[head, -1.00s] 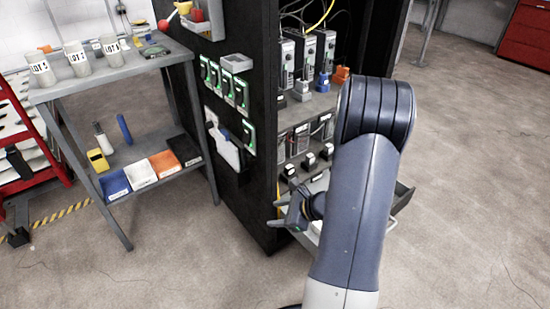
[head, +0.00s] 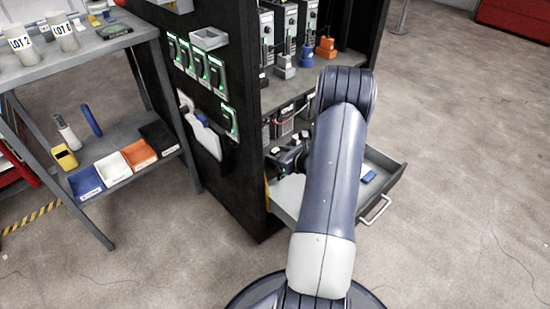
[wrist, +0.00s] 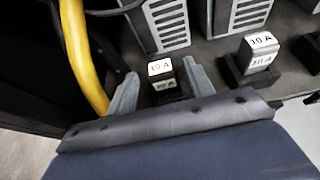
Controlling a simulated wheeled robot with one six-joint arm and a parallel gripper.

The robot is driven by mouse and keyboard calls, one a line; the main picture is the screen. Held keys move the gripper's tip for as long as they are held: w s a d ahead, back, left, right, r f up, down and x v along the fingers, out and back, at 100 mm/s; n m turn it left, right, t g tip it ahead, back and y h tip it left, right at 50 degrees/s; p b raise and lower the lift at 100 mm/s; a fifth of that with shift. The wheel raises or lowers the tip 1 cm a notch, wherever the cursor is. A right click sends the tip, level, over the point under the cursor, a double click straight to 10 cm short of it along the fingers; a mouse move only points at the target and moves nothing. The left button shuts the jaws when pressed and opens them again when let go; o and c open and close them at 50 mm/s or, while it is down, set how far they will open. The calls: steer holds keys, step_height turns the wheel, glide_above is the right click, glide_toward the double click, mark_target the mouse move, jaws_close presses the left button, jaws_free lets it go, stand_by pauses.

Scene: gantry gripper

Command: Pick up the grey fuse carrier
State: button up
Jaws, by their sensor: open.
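In the head view a grey fuse carrier (head: 285,70) stands on the upper cabinet shelf, left of a blue one (head: 306,60) and an orange one (head: 326,48). My gripper (head: 288,158) is lower, at the row below, partly hidden by my arm. In the wrist view my gripper (wrist: 162,92) is open, with one grey finger on either side of a dark carrier labelled 10 A (wrist: 160,77). Whether the fingers touch it cannot be told.
Vented grey modules (wrist: 165,22) stand behind the lower row. A yellow tube (wrist: 78,50) runs close beside the left finger. An open drawer (head: 381,181) juts out below.

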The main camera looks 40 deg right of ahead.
mark_target(272, 151)
steer(key=b+x, duration=0.1)
steer(key=x, duration=0.3)
steer(key=shift+d+f, duration=0.15)
steer(key=shift+c, duration=0.3)
jaws_close()
